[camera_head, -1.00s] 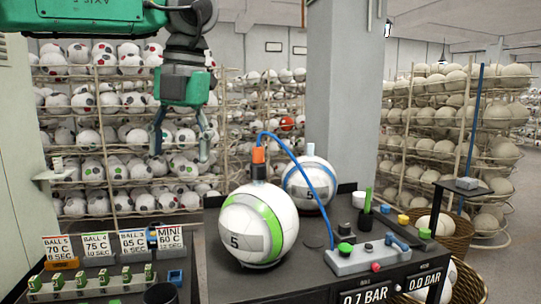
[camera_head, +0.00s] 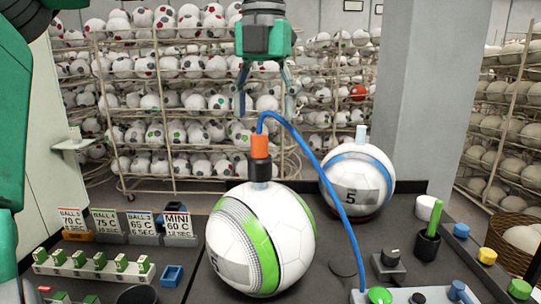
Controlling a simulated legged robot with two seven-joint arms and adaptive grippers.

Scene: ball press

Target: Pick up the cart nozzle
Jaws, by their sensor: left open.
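The cart nozzle (camera_head: 260,146), orange above and black below, stands upright on top of the front ball (camera_head: 262,240), a white ball with a green band. A blue hose (camera_head: 318,166) arches from the nozzle's top down to the right, toward the grey control box (camera_head: 415,294). My left gripper (camera_head: 265,108) hangs above the nozzle, fingers pointing down and spread apart, with nothing seen between them. It looks close to the top of the hose; I cannot tell the exact depth gap. My right gripper does not show.
A second white ball with a blue band (camera_head: 357,182) stands behind at the right. A green-handled tool (camera_head: 433,220) and colored buttons are at the right. Label cards (camera_head: 110,223) and a rack of green pieces (camera_head: 92,265) are at the left. Ball shelves fill the back.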

